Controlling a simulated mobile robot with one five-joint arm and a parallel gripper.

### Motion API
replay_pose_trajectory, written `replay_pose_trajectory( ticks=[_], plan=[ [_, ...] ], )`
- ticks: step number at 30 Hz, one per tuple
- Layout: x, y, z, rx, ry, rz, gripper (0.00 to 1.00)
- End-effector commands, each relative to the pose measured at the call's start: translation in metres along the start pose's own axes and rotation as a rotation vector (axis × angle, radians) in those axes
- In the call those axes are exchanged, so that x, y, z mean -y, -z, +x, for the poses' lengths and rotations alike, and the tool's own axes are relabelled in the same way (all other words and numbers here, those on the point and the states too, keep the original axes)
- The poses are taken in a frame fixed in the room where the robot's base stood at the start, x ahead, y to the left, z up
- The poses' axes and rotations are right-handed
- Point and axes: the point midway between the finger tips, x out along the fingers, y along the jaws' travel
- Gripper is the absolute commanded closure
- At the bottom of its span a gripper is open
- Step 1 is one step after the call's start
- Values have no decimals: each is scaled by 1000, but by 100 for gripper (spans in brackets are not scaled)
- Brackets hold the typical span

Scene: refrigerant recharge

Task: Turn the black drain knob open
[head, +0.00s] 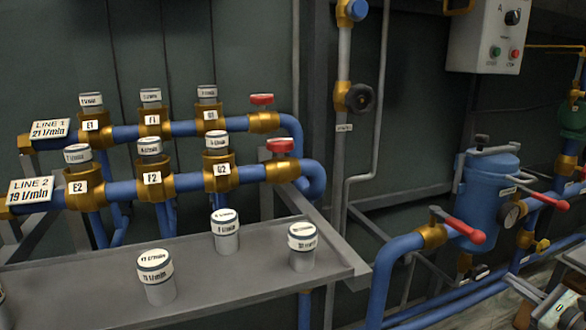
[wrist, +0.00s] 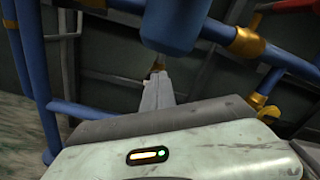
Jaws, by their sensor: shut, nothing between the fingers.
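My gripper (wrist: 158,78) is shut and empty in the wrist view, its pale fingers pressed together and pointing up under a blue vessel (wrist: 175,25). A small brass fitting (wrist: 157,67) shows just beyond the fingertips; contact cannot be told. In the head view the blue vessel (head: 487,195) stands at the right, with a brass fitting (head: 464,260) and a small dark part (head: 478,272) low beneath it. That dark part may be the drain knob; it is too small to be sure. A larger black round knob (head: 360,97) sits on a brass valve on the vertical pipe.
Red-handled valves (head: 465,230) and a gauge (head: 511,214) flank the vessel. Blue pipes (wrist: 33,70) run close on the left in the wrist view. A grey shelf (head: 205,265) holds several labelled canisters. A control box (head: 488,35) hangs at upper right.

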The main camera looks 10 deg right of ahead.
Motion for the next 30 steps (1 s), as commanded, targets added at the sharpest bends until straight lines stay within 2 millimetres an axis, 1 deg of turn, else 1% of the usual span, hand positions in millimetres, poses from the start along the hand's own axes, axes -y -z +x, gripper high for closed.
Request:
replay_pose_trajectory(
  ticks=[2,5,8,13,18,22,30],
  plan=[
    [0,0,1,1,-1,0,100],
    [-1,0,7,2,-3,0,100],
    [-1,0,19,2,-3,0,100],
    [-1,0,45,2,-3,0,100],
    [-1,0,64,1,-2,0,100],
    [-1,0,70,1,-2,0,100],
    [-1,0,70,1,-1,0,100]
  ],
)
